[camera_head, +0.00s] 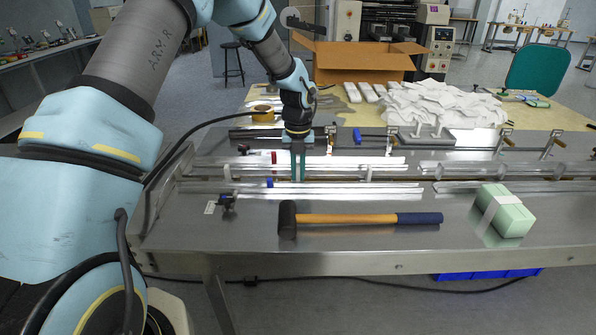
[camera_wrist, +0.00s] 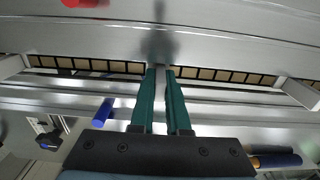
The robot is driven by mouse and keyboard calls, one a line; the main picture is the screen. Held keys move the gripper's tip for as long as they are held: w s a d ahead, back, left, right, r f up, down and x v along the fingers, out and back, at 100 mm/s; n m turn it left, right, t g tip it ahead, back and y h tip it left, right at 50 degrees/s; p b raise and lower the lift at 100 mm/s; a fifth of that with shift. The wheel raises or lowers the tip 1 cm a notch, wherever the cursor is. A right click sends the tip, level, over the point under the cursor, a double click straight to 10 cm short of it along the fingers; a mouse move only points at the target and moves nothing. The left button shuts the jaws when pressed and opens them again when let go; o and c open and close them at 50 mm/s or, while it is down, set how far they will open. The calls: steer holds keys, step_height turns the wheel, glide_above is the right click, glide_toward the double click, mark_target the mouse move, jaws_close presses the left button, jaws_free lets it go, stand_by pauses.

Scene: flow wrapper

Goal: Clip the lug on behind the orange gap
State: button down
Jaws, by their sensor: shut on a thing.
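My gripper (camera_head: 298,172) points straight down into the long channel between the metal rails, its green fingers close together. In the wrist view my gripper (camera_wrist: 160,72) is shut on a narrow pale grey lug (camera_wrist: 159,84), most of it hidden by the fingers. The lug's tip is at the chain (camera_wrist: 220,75), a dark strip with tan links; whether it is seated there I cannot tell. Other pale lugs stand at the left (camera_wrist: 12,66) and right (camera_wrist: 301,93) of the chain. I cannot make out an orange gap in either view.
A mallet (camera_head: 360,219) and a green block (camera_head: 504,212) lie on the steel table's front part. Metal rails (camera_head: 330,187) run along both sides of the channel. A blue knob (camera_wrist: 103,112) is near the fingers. A cardboard box (camera_head: 362,62) stands behind.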

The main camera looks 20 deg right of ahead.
steer(key=shift+f, duration=0.15)
steer(key=c, duration=0.8)
jaws_free()
step_height(320, 180, up, 11)
steer(key=shift+b, duration=1.25)
